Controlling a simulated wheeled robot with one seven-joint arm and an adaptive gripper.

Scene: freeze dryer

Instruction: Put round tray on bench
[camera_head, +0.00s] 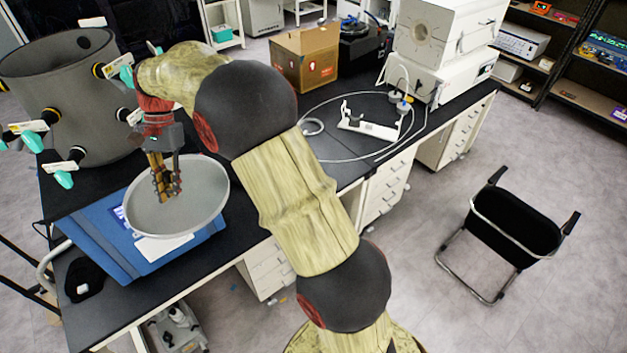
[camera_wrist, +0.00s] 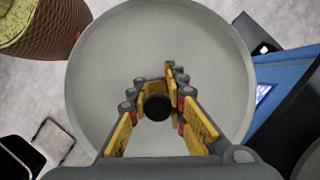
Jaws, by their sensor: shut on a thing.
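The round tray (camera_head: 200,205) is a shallow grey disc with a raised rim. In the head view it is over the blue freeze dryer's flat body (camera_head: 110,240) on the black bench (camera_head: 240,210); I cannot tell whether it touches anything below. My gripper (camera_head: 166,190) points down at the tray's middle. In the wrist view the tray (camera_wrist: 110,75) fills the centre, and my gripper (camera_wrist: 155,92) is shut on the dark round knob (camera_wrist: 157,108) at its middle.
A grey drum with several teal-tipped valves (camera_head: 65,100) stands at the left. A cardboard box (camera_head: 304,60) and white instruments (camera_head: 445,50) stand farther along the bench. A small black object (camera_head: 85,280) lies near the front left. Bare bench top shows right of the tray.

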